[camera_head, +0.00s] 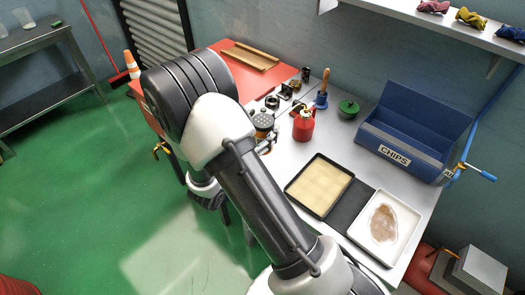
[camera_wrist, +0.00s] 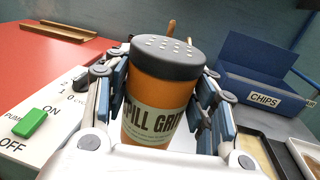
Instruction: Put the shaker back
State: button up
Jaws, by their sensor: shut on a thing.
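The shaker (camera_wrist: 150,115) is an orange cylinder with a dark perforated lid and a pale label reading "SPILL GRIT". It stands about upright between the fingers of my gripper (camera_wrist: 160,100), which is shut on it from both sides. In the head view the shaker's lid (camera_head: 263,121) shows just beyond my arm, over the left part of the grey bench. My arm hides most of my gripper there. I cannot tell whether the shaker's base touches the bench.
A red can (camera_head: 303,126), a blue wooden-handled tool (camera_head: 321,101) and a green item (camera_head: 348,108) stand nearby. A blue CHIPS bin (camera_head: 408,155), a tan-filled tray (camera_head: 297,191) and a white tray (camera_head: 408,234) with a brown patch lie right. A panel with a green switch (camera_wrist: 30,122) is left.

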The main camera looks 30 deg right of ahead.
jog(key=shift+f+b, duration=1.05)
jog(key=shift+f, duration=2.5)
jog(key=shift+f, duration=0.1)
jog(key=o, duration=1.4)
jog(key=shift+f, duration=0.1)
